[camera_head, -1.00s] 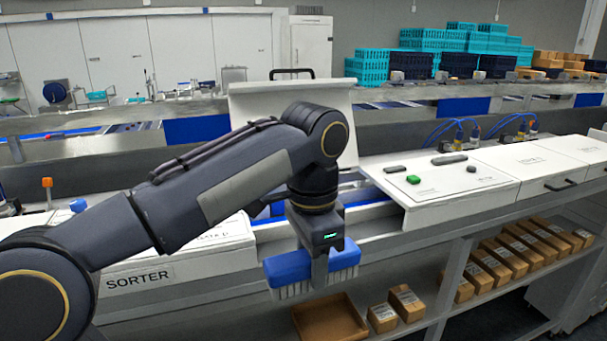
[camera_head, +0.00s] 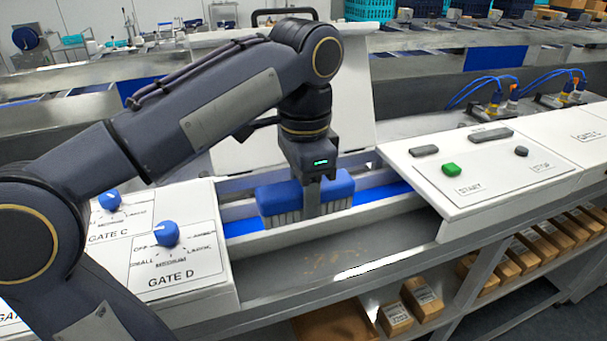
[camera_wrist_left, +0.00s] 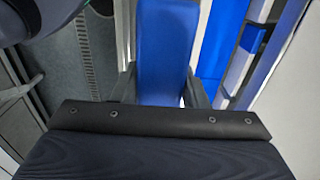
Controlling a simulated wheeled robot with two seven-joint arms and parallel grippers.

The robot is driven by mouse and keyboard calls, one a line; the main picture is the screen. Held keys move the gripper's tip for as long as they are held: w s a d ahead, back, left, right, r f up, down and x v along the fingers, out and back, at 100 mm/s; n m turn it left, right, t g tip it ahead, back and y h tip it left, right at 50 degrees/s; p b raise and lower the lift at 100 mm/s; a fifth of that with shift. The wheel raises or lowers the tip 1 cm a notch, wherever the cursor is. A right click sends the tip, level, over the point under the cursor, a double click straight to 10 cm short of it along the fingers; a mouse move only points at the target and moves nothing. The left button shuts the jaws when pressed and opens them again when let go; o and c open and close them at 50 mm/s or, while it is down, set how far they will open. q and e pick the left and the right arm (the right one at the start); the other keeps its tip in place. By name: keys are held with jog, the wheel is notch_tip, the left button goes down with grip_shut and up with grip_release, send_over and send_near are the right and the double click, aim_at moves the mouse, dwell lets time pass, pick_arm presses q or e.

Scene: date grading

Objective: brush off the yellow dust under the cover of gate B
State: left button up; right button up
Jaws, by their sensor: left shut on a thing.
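My left gripper (camera_head: 312,197) is shut on a blue brush (camera_head: 278,198) with pale bristles pointing down. The brush is over the front part of the open channel with the blue belt (camera_head: 244,226); I cannot tell whether the bristles touch anything. In the left wrist view the brush's blue back (camera_wrist_left: 165,55) sits between the fingers. A white raised cover (camera_head: 350,110) stands open behind my arm, partly hidden; no gate letter shows on it. Faint yellow dust (camera_head: 335,262) lies on the grey metal sloping surface in front of and below the brush. My right gripper is not in view.
A white panel with knobs marked GATE C and GATE D (camera_head: 167,235) stands left of the opening. A white panel with a green START button (camera_head: 451,169) stands right. Cardboard boxes (camera_head: 395,318) sit on the shelf below. Blue cables (camera_head: 490,85) run behind.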

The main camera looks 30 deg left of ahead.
pick_arm(q)
jog(key=shift+f, duration=0.35)
jog(key=shift+f+b, duration=4.45)
jog(key=shift+f, duration=1.4)
jog(key=shift+f+b, duration=0.3)
jog(key=shift+f, duration=0.3)
